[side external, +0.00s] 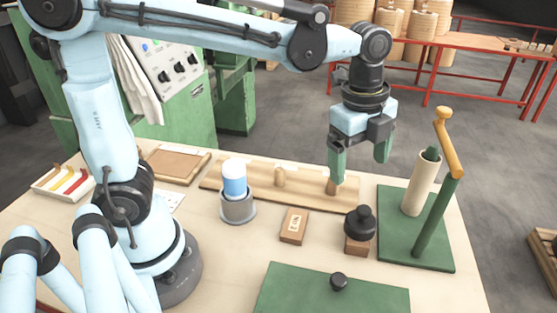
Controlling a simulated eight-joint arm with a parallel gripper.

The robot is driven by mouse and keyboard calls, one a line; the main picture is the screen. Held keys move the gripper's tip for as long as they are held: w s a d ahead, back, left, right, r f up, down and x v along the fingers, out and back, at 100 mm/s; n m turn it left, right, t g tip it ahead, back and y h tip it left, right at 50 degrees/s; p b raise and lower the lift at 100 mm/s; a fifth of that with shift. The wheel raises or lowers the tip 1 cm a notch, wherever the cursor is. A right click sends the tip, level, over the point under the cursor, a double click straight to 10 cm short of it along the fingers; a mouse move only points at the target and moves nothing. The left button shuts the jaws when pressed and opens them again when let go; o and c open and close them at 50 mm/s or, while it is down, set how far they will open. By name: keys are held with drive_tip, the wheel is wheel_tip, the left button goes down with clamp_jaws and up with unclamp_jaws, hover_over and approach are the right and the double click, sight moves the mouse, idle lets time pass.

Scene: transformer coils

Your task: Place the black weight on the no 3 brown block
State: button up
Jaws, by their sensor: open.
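The black weight (360,224), a round disc with a knob on top, rests on a small brown block (357,246) on the right side of the table. Another brown block (294,226) with a pale label lies flat to its left, with nothing on it; the label's writing is too small to read surely. My gripper (360,168) is open and empty, pointing down above and behind the weight. Its left finger shows just above a wooden peg; I cannot tell whether they touch.
A long wooden board (235,185) with pegs lies behind the blocks. A green base (425,258) with a pale roll and a wooden-handled post stands right. A grey cup (237,208) holds a blue-and-white cylinder. A green lid (300,290) with a black knob is in front.

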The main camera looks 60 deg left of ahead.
drive_tip(key=s+a+f+n+t, duration=0.1)
drive_tip(key=s+a+n+t, duration=0.2)
drive_tip(key=n, duration=0.6)
drive_tip(key=s+a+f+n+t, duration=0.1)
drive_tip(key=s+a+n+t, duration=0.2)
drive_tip(key=a+n, duration=0.4)
drive_tip(key=shift+s+f+n, duration=0.4)
drive_tip(key=shift+s+n, duration=0.1)
drive_tip(key=shift+n, duration=0.8)
